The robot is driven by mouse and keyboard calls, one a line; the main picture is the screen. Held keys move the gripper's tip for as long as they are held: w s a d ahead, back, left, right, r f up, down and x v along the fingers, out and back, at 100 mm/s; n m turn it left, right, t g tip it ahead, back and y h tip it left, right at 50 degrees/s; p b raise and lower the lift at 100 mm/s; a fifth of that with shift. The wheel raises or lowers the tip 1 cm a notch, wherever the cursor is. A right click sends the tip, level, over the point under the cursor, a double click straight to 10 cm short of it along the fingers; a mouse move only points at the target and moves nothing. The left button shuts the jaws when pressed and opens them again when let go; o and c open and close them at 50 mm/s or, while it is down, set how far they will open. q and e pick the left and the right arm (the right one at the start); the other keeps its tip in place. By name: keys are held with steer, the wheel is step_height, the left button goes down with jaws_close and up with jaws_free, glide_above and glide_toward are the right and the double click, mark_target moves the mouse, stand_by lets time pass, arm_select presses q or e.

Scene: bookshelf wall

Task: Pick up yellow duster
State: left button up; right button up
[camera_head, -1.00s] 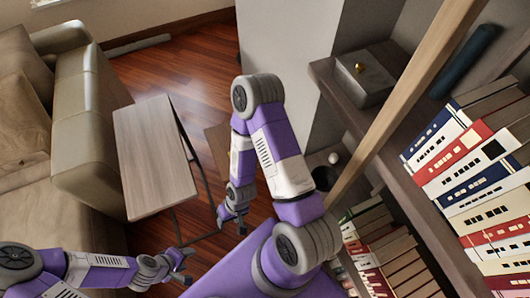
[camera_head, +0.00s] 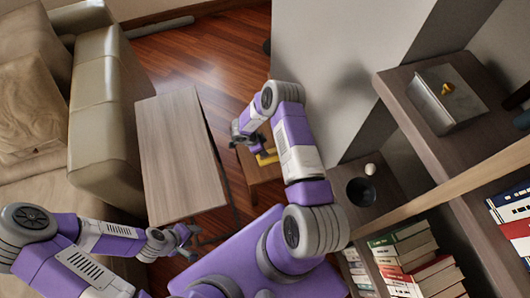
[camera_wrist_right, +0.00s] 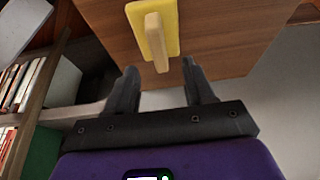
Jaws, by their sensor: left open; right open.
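The yellow duster (camera_wrist_right: 171,30), with a pale wooden handle (camera_wrist_right: 156,40), lies on a brown wooden surface in the right wrist view. In the head view the yellow duster (camera_head: 265,158) is small, on a low wooden stool or table (camera_head: 262,172), partly hidden by my right arm. My right gripper (camera_wrist_right: 160,68) is open. The handle's near end shows between its fingertips; I cannot tell how far off it is in depth. My left gripper (camera_head: 186,240) is open and empty, beside the light coffee table (camera_head: 180,155), well away from the duster.
A sofa (camera_head: 100,110) stands left of the coffee table. At right is a shelf wall with a grey box (camera_head: 445,98), a dark bowl (camera_head: 361,192), a white ball (camera_head: 370,169) and books (camera_head: 410,258). Bare wood floor (camera_head: 205,65) lies beyond the table.

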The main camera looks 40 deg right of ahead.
mark_target(273, 157)
steer(key=b+x, duration=0.3)
steer(key=x, duration=0.4)
steer(key=shift+s+d+f, duration=0.2)
steer(key=shift+r, duration=0.1)
steer(key=shift+f, duration=0.2)
steer(key=shift+c, duration=0.3)
jaws_close()
